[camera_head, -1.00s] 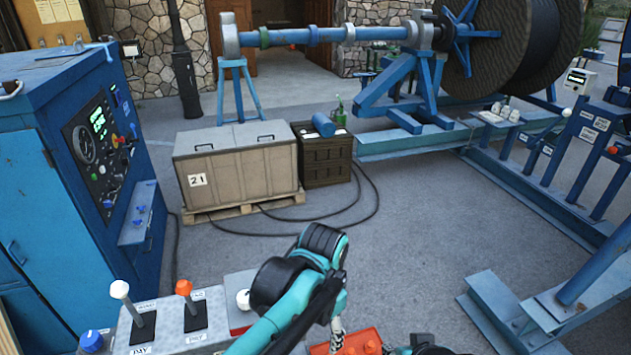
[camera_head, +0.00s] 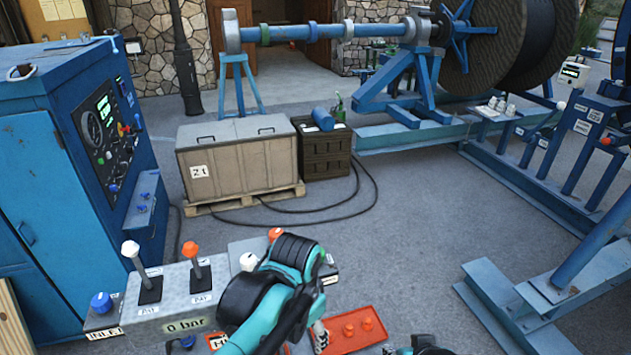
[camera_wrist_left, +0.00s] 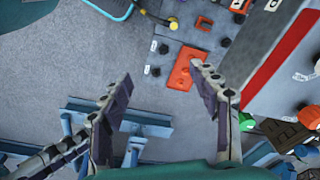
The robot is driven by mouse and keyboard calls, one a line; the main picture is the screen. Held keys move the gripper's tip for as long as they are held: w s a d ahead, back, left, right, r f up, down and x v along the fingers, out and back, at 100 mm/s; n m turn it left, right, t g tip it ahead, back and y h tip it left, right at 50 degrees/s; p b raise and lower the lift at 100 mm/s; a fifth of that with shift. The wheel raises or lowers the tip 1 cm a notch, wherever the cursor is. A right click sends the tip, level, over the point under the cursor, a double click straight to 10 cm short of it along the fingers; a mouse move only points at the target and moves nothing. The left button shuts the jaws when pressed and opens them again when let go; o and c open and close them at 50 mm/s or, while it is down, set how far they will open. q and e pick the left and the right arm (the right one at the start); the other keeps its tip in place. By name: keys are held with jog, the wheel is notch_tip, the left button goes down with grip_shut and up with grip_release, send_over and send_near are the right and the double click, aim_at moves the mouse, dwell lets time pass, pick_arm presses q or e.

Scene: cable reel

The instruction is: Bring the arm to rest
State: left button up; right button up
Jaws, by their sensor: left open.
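My left arm comes in at the bottom of the head view, teal and black, bent over the lever console. My left gripper (camera_wrist_left: 165,95) shows in the left wrist view with its two fingers spread wide and nothing between them. A red plate with knobs (camera_wrist_left: 187,68) lies beyond the fingertips there. The red plate also shows in the head view (camera_head: 352,331), just right of my left arm. A small dark and teal part shows at the bottom edge of the head view; I cannot tell what it is. My right gripper is not in view.
The grey console with a white lever (camera_head: 131,250) and an orange lever (camera_head: 191,250) is left of my arm. A blue control cabinet (camera_head: 50,180) stands at left. A crate (camera_head: 235,165) sits on a pallet behind. Blue reel framing (camera_head: 510,310) is at right. The middle floor is clear.

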pick_arm(q)
jog(key=s+a+f+n+t+b, duration=0.2)
jog(key=a+f+n+t+b, duration=0.1)
jog(key=a+f+b, duration=0.4)
jog(key=s+a+f+n+t+b, duration=0.2)
jog(key=a+f+n+b, duration=0.3)
jog(key=f+b, duration=0.9)
jog(key=a+f+t, duration=0.1)
jog(key=a+f, duration=0.1)
jog(key=a, duration=0.1)
jog(key=shift+s+a+f, duration=0.25)
jog(key=shift+s+f, duration=0.05)
jog(key=shift+s, duration=0.05)
